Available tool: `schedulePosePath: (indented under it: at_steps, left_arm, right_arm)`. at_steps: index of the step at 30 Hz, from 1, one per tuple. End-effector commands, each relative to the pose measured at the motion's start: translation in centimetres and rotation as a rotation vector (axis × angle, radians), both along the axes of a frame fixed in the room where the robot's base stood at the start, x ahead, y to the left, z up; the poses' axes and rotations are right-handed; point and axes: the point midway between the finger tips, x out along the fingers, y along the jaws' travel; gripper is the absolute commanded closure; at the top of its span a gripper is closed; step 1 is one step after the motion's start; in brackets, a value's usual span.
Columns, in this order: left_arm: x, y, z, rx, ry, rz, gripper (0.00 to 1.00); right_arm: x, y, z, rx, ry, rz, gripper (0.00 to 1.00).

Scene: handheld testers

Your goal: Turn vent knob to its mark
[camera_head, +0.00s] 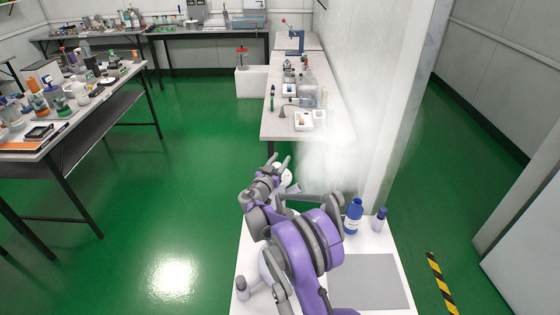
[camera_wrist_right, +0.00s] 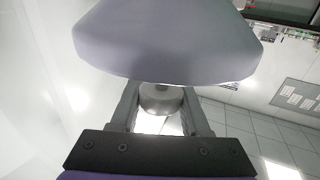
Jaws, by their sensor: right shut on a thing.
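My right gripper (camera_head: 279,163) is over the far end of the near white bench, with its fingers pointing away from me. In the right wrist view its two dark fingers (camera_wrist_right: 160,112) are closed around a rounded grey piece, which looks like the vent knob (camera_wrist_right: 162,97). A large smooth pale grey-lavender body (camera_wrist_right: 165,42) fills the top of that view and covers the knob's upper part. The mark cannot be made out in either view. In the head view my arm and gripper largely hide the spot being held. My left gripper is not in view.
A blue bottle (camera_head: 353,216) and a pale blue-capped bottle (camera_head: 379,221) stand right of my arm. A grey mat (camera_head: 368,281) lies on the near bench. A white wall (camera_head: 395,110) rises beyond it. Cluttered benches stand left and behind; the green floor (camera_head: 190,175) between is clear.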

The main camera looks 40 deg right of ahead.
Motion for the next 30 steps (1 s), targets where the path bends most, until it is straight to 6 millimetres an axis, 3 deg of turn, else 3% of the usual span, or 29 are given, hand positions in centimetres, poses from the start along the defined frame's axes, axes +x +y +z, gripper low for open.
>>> schedulePosePath:
  at_steps: [1,5,17,30]
  left_arm:
    - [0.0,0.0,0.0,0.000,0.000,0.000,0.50]
    - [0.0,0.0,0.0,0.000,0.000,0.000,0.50]
    - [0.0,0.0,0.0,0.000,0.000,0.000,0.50]
    - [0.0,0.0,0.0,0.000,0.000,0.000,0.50]
  right_arm:
    - [0.0,0.0,0.0,0.000,0.000,0.001,0.49]
    - [0.0,0.0,0.0,0.000,0.000,0.001,0.25]
    - [-0.3,0.7,0.0,0.000,0.000,0.002,0.25]
    - [-4.1,7.9,0.0,0.001,0.000,0.003,0.25]
